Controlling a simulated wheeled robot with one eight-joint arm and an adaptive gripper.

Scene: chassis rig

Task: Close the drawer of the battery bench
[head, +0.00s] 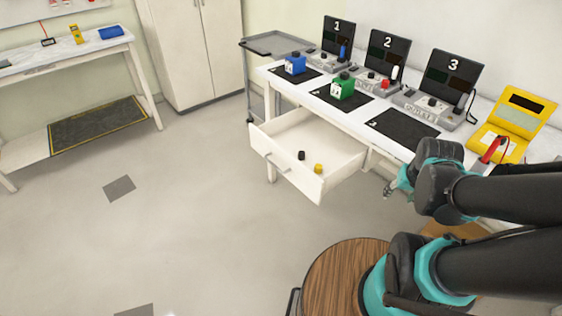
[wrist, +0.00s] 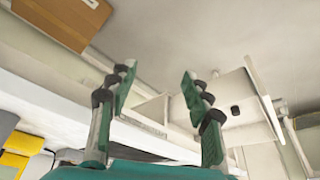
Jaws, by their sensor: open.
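The battery bench (head: 352,124) is a white table along the right wall in the head view. Its white drawer (head: 300,179) is pulled out at the front, with a small black item (head: 301,155) and a yellow item (head: 318,168) inside. The drawer also shows in the wrist view (wrist: 222,87), right of my fingers. My gripper (head: 388,190) is in front of the bench, to the right of the drawer and apart from it. In the wrist view its two fingers (wrist: 158,76) are spread with nothing between them.
Numbered stations stand on the bench, with a blue block (head: 295,65) and a green block (head: 343,87) at two of them. A yellow case (head: 513,118) is at the right end. A round wooden stool top (head: 335,275) is at the bottom. Floor left of the drawer is clear.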

